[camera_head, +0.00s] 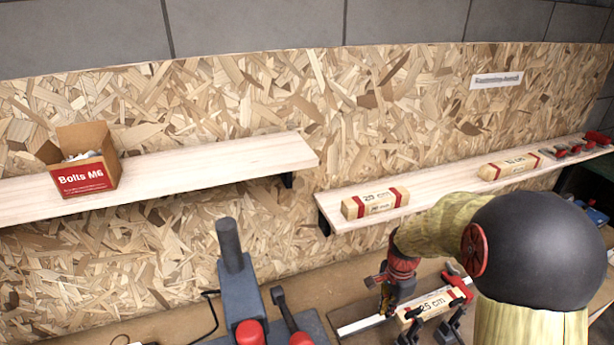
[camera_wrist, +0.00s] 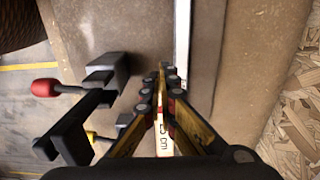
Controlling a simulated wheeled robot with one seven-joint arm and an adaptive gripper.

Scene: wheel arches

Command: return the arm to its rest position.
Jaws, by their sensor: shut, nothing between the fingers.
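My arm reaches in from the right in the head view. My gripper (camera_head: 386,305) points down over the workbench, just left of a wooden block marked 25 cm (camera_head: 432,305). In the wrist view my gripper's fingertips (camera_wrist: 162,72) meet, with nothing between them. Part of the marked block (camera_wrist: 165,138) shows behind the fingers. The block has red bands and lies among black and red clamp parts on the bench.
A left shelf (camera_head: 220,158) holds an open Bolts M6 box (camera_head: 83,165). A lower right shelf (camera_head: 430,196) carries a banded wooden block (camera_head: 374,203), another block (camera_head: 510,166) and several red-and-dark items. A grey tool with a post (camera_head: 236,275) stands left of my gripper. A pale metal strip (camera_head: 360,324) lies below it.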

